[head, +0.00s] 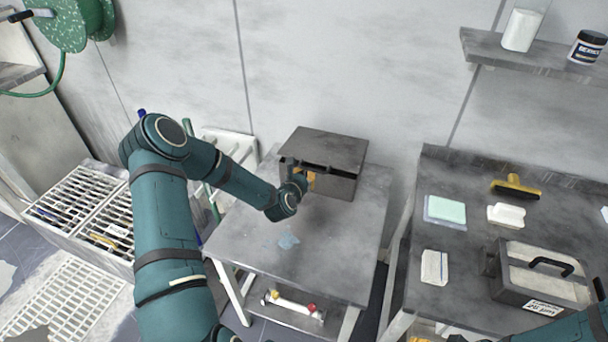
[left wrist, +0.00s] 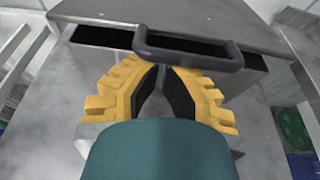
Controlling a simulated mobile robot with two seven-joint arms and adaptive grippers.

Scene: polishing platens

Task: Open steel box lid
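The steel box (head: 341,187) stands at the back of the grey steel table, with its lid (head: 328,146) on top. A dark gap shows under the lid's front edge, also in the left wrist view. The lid's dark bar handle (left wrist: 190,56) juts out at the front. My left gripper (left wrist: 162,68), with yellow fingers and black pads, is at the handle. Its fingertips come together just below the bar, partly hidden by it; I cannot tell if they touch it. In the head view my left gripper (head: 309,178) is at the box front. My right gripper is out of view.
The steel table (head: 250,240) is clear in front of the box, apart from a bluish patch. To the right, another table (head: 460,260) holds a second box with a handle (head: 540,280), pads and a yellow-handled tool (head: 515,187). A wall shelf (head: 500,55) is above it.

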